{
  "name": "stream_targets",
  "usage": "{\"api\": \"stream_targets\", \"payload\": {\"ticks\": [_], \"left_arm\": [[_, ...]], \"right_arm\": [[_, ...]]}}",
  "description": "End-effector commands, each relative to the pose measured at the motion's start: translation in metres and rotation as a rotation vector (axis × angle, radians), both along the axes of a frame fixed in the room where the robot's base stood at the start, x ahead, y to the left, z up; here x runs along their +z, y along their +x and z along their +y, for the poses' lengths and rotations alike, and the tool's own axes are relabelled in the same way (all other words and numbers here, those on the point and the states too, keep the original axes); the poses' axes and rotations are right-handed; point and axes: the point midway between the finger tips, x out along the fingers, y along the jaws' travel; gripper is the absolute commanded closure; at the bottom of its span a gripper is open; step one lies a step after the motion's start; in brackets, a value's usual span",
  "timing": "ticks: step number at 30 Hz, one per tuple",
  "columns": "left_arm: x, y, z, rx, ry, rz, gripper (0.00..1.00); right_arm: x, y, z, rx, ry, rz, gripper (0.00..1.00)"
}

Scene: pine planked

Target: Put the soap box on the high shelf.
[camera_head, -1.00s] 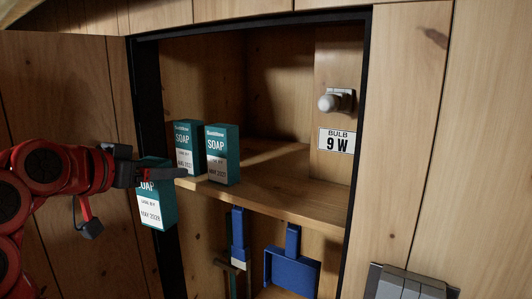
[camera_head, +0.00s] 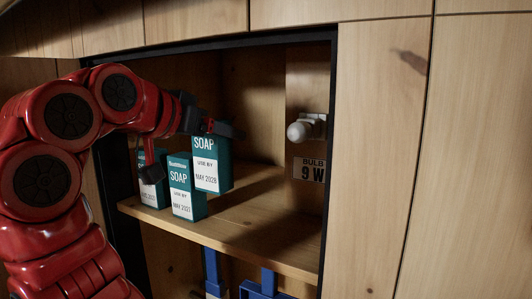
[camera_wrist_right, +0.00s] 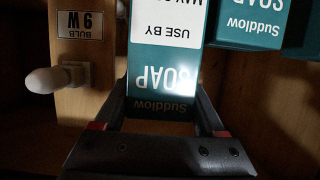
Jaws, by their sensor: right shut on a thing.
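A teal and white soap box marked MAY 2028 (camera_head: 211,165) is held upright by my right gripper (camera_head: 218,128), which is shut on its upper part. The box is inside the cupboard, over the high shelf (camera_head: 255,232), to the right of two similar boxes. Its base looks slightly above the board, but I cannot tell the gap exactly. In the right wrist view the held box (camera_wrist_right: 165,60) appears upside down between the fingers. My left gripper is not in view.
Two other soap boxes stand on the shelf, the nearer (camera_head: 187,190) and one behind my gripper (camera_head: 152,190). A white bulb (camera_head: 298,131) and its label (camera_head: 309,170) are on the right wall. Blue tools (camera_head: 265,287) are below. The shelf's right part is clear.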

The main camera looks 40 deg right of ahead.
Motion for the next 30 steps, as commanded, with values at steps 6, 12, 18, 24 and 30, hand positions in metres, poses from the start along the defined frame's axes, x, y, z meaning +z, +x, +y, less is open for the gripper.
{"api": "stream_targets", "payload": {"ticks": [6, 12, 18, 24, 30], "left_arm": [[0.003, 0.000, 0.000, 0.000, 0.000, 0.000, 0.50], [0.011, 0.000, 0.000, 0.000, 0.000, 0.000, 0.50], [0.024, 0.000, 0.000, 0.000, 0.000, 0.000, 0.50], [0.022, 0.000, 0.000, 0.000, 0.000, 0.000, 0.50], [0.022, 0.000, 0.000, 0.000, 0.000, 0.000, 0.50]], "right_arm": [[0.001, 0.024, -0.062, -0.004, 0.000, 0.000, 1.00], [0.002, 0.046, -0.115, -0.003, -0.001, 0.002, 1.00], [0.003, 0.065, -0.159, -0.002, -0.002, 0.001, 1.00], [-0.011, 0.071, -0.163, 0.008, 0.000, -0.003, 1.00], [-0.024, 0.069, -0.163, 0.004, 0.000, 0.000, 1.00]]}}
